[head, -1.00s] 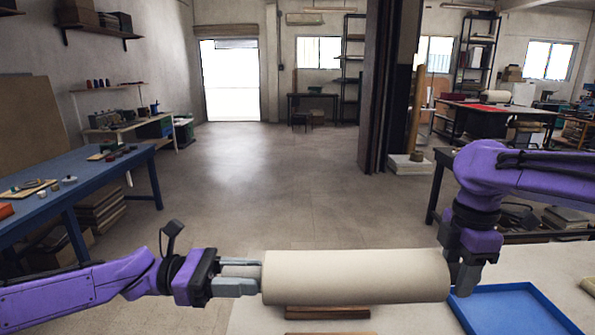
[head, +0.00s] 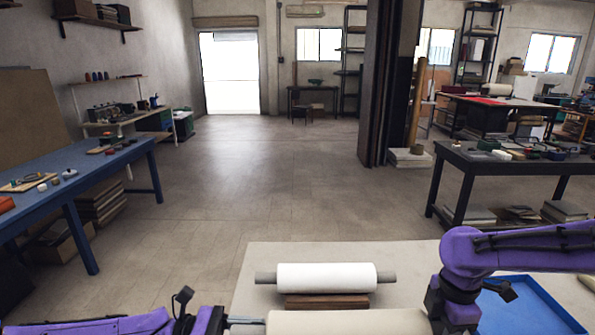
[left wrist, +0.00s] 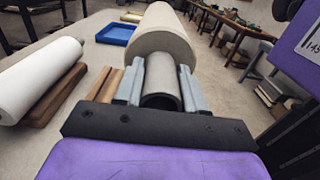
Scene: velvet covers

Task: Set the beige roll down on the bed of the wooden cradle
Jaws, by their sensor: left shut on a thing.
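The beige roll (head: 350,322) lies level across the bottom of the head view, partly cut off by the edge. In the left wrist view the beige roll (left wrist: 160,35) extends away from my left gripper (left wrist: 162,82), whose fingers are shut on the grey core at its near end. My left gripper (head: 246,321) also shows at the roll's left end in the head view. My right gripper (head: 455,318) is at its right end, fingertips hidden. A brown wooden cradle piece (left wrist: 106,82) shows low beside the left gripper; the roll hides most of it. Contact between them cannot be told.
A white roll (head: 326,277) with grey core ends rests on another dark wooden cradle (head: 326,301), just beyond the beige roll. A blue tray (head: 530,305) lies at the right of the pale tabletop (head: 410,262). The tabletop left of the white roll is bare.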

